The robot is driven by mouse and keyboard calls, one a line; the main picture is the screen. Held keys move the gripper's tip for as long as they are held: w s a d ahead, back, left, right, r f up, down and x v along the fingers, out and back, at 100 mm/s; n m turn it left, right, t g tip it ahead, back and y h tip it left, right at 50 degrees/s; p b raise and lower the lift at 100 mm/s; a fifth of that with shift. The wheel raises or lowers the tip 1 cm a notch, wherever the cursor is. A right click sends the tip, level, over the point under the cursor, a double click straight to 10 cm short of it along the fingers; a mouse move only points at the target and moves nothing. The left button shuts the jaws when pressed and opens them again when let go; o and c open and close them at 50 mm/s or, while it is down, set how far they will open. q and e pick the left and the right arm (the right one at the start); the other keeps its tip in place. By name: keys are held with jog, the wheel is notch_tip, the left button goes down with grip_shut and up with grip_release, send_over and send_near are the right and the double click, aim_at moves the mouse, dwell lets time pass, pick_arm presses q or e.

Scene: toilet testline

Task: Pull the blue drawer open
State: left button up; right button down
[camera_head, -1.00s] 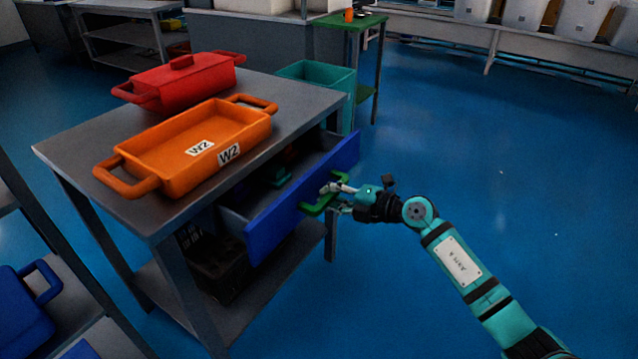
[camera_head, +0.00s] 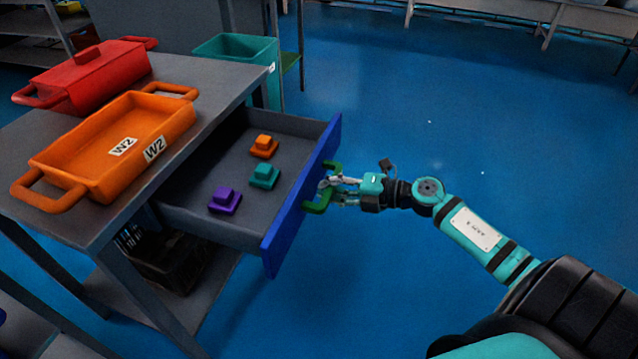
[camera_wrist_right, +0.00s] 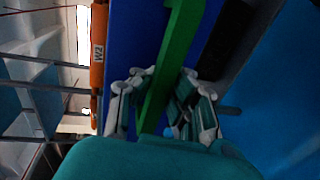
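The blue drawer front (camera_head: 301,205) faces right in the head view, and the drawer stands well out from under the grey table. Its grey inside holds an orange block (camera_head: 264,146), a teal block (camera_head: 264,177) and a purple block (camera_head: 225,201). A green handle (camera_head: 318,204) is fixed to the blue front. My right gripper (camera_head: 328,184) is at the handle. In the right wrist view, the green handle (camera_wrist_right: 163,80) runs between the two fingers, which close around it. My left gripper is not in view.
The grey table (camera_head: 213,105) carries an orange W2 tray (camera_head: 105,150) and a red lidded box (camera_head: 85,75). A teal bin (camera_head: 240,50) stands behind it. A dark crate (camera_head: 165,262) sits on the lower shelf. The blue floor at right is clear.

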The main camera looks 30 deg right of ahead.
jog(key=shift+w+d+r, duration=0.1)
jog(key=shift+r, duration=0.1)
jog(key=c, duration=1.2)
grip_release()
jog(key=shift+f, duration=0.15)
jog(key=shift+c, duration=0.2)
jog(key=v, duration=1.2)
